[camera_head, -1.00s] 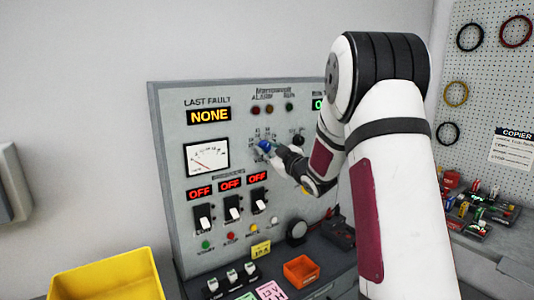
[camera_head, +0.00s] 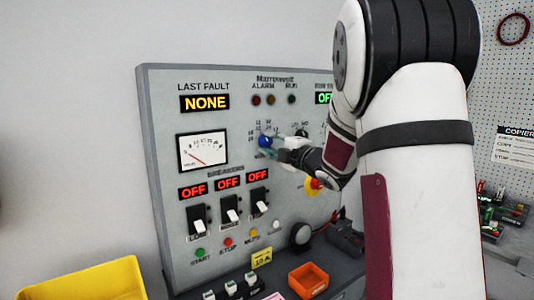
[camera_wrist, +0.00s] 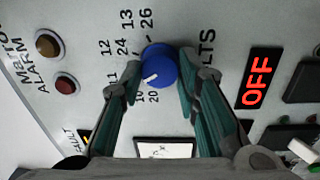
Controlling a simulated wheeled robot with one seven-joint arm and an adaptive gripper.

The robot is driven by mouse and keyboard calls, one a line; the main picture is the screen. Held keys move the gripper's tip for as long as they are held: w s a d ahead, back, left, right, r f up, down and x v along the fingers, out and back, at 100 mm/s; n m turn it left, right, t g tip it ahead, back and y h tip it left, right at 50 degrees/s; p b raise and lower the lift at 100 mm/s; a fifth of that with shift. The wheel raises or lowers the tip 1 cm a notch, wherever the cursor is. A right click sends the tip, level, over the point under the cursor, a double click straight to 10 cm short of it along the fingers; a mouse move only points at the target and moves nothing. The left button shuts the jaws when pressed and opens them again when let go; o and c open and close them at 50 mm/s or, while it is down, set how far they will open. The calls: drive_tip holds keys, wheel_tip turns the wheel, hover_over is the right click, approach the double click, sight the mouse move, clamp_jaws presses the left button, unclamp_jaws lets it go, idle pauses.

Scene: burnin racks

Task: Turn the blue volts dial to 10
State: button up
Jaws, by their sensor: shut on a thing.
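The blue volts dial (camera_head: 265,141) is a round knob on the grey control panel (camera_head: 160,100), left of my gripper's end. In the wrist view the blue dial (camera_wrist: 158,60) sits between the two teal fingers of my gripper (camera_wrist: 160,76), which is shut on it from both sides. The dial's white pointer line points to the lower left, toward the 10/20 and 11 end of the scale. The marks 12/24 and 13/26 are readable further round. The 11 mark is partly hidden by a finger, as is the VOLTS label.
A black knob (camera_head: 302,138) is right of the dial, with a red and yellow emergency button (camera_head: 314,186) below it. Breaker switches (camera_head: 231,219) under OFF displays are at lower left. A yellow bin (camera_head: 100,282) and an orange tray (camera_head: 307,281) stand in front.

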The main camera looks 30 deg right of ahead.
drive_tip(key=n+b, duration=0.4)
drive_tip(key=b, duration=0.1)
drive_tip(key=shift+w+f+n+y, duration=0.1)
drive_tip(key=shift+f+n+y, duration=0.2)
drive_tip(key=shift+n, duration=0.1)
drive_tip(key=n+b, duration=0.3)
drive_tip(key=shift+r, duration=0.15)
drive_tip(key=shift+b, duration=0.35)
drive_tip(key=o, duration=1.2)
drive_tip(key=shift+c, duration=0.2)
drive_tip(key=shift+r, duration=0.1)
drive_tip(key=shift+s, duration=0.2)
drive_tip(key=s+d, duration=0.1)
drive_tip(key=s, duration=1)
drive_tip(key=shift+s+f, duration=0.25)
drive_tip(key=shift+s, duration=0.15)
